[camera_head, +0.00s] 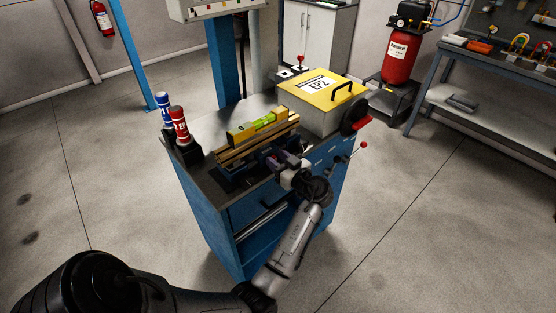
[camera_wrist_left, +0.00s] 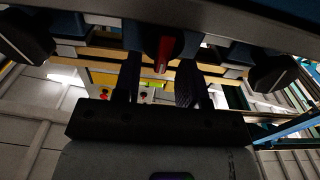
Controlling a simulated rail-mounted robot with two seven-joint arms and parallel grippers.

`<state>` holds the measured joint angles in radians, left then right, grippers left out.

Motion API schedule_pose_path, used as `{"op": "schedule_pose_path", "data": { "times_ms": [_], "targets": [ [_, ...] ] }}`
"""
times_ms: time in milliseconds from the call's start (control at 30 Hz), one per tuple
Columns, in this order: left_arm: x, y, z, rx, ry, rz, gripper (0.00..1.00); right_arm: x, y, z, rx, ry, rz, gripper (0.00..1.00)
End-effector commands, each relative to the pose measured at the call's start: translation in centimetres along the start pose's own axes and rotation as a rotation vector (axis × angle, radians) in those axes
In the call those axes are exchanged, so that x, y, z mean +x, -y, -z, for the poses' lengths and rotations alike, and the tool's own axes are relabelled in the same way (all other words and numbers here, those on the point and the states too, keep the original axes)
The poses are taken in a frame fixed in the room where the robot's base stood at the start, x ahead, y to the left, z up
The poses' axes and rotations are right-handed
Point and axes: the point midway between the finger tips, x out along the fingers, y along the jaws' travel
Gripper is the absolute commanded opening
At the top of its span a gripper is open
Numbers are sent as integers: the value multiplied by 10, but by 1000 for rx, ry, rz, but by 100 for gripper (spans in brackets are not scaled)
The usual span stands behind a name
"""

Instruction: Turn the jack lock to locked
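A small red lever (camera_wrist_left: 165,52) shows at the top middle of the left wrist view; I take it for the jack lock. It points down in that picture from a dark mount. My left gripper (camera_wrist_left: 160,70) has its two dark fingers apart, one on each side of the lever, with gaps showing, so it looks open. In the head view the left gripper (camera_head: 279,160) is at the front edge of the blue cart, just below the wooden beams, and hides the lever there. Whether the lever is locked cannot be told. My right gripper is not in view.
The blue cart (camera_head: 212,205) carries wooden beams (camera_head: 245,148) with a yellow level (camera_head: 258,126), red and blue cans (camera_head: 179,124) and a yellow-lidded box (camera_head: 322,90). A red-ended handle (camera_head: 362,124) and red-ball lever (camera_head: 364,145) stick out at right. Floor around is clear.

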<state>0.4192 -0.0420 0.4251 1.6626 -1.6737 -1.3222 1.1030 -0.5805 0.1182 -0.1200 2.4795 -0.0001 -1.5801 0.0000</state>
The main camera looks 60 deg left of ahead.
Motion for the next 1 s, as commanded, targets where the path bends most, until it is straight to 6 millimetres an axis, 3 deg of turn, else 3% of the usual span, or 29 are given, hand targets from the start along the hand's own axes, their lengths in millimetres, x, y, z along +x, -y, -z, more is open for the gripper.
{"op": "schedule_pose_path", "data": {
  "times_ms": [67,467,767,1000],
  "targets": [
    [0,0,0,0,0,0,38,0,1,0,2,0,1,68],
    [0,0,0,0,0,0,0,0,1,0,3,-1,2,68],
    [0,0,0,14,-1,0,0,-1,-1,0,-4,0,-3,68],
    [0,-2,1,123,-1,0,0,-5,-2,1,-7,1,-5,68]
  ]
}}
